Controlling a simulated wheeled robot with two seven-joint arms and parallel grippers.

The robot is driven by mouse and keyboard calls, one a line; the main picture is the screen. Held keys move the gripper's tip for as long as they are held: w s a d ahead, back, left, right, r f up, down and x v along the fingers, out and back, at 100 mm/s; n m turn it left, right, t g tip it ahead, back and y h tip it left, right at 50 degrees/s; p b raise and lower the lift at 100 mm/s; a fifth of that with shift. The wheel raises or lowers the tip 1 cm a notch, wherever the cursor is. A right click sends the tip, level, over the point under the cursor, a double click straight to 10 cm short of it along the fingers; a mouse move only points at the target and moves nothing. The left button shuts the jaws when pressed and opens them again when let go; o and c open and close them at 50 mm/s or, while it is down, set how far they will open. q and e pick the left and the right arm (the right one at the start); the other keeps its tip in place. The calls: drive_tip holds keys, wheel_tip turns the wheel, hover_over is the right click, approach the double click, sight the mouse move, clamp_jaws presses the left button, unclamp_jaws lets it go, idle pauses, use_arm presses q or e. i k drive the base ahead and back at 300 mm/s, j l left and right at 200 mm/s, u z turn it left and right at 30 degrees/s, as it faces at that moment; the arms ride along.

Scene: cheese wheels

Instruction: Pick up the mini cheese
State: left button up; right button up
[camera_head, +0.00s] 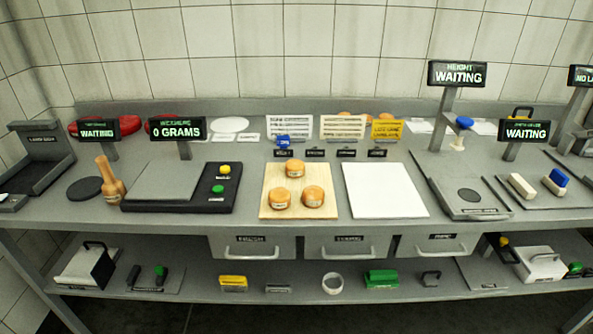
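Three small round orange cheeses with pale labels sit on a light wooden board in the middle of the bench in the head view. One cheese (295,169) is at the back, one (280,198) at the front left and one (313,196) at the front right. The wooden board (268,179) shows around them. The cheeses stand close together, and nothing covers them. Neither of my grippers shows in this view.
A scale (176,181) reading "0 GRAMS" stands left of the board. A white board (385,190) lies right of it, bare. A wooden-coloured bottle-like object (110,182) stands left of the scale. Drawers (347,246) and a lower shelf (205,283) are below. A height gauge (457,75) rises at right.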

sight(294, 168)
drive_tip(key=i+j, duration=0.65)
drive_tip(key=j, duration=0.3)
